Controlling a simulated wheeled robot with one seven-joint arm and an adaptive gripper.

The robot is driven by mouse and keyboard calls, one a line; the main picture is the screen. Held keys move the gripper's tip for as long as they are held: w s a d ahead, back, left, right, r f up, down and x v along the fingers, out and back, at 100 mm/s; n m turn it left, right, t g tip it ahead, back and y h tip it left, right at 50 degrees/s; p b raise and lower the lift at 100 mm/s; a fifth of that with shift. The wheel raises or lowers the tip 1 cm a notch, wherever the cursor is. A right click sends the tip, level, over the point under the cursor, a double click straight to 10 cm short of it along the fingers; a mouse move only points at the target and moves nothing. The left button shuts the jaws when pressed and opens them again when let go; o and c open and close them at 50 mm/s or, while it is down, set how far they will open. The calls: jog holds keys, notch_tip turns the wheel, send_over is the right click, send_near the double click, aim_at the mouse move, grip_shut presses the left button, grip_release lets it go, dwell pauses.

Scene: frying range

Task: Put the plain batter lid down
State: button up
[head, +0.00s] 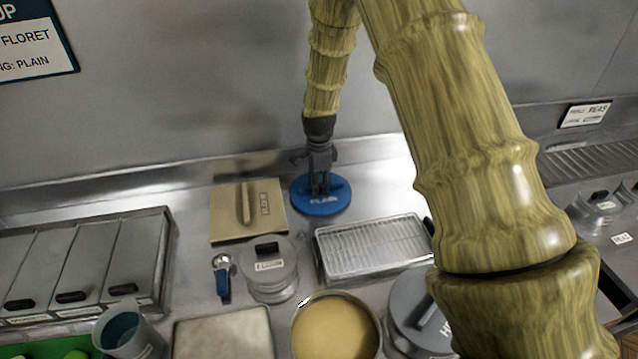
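The plain batter lid (338,205) is a round blue disc marked "PLAIN". It lies flat at the back of the steel counter, between a tan board and a wire rack, on the counter or very slightly above it; I cannot tell which. My gripper (320,188) points straight down over its middle, with the dark fingers close together at the lid's handle. The handle is mostly hidden by the fingers. An uncovered round pot (335,328) of pale yellow batter stands at the front middle.
The wire rack tray (370,245), a lidded tin (270,270), a blue-handled scoop (222,285) and a large grey lidded pot (408,300) stand close by. Lidded bins (135,250) are left. The wall (200,90) rises right behind.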

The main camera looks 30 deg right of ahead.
jog(key=shift+r, duration=0.1)
notch_tip(320, 180, up, 12)
jog(key=b, duration=0.3)
jog(key=shift+b, duration=0.35)
dwell(0.3)
jog(key=shift+r, duration=0.1)
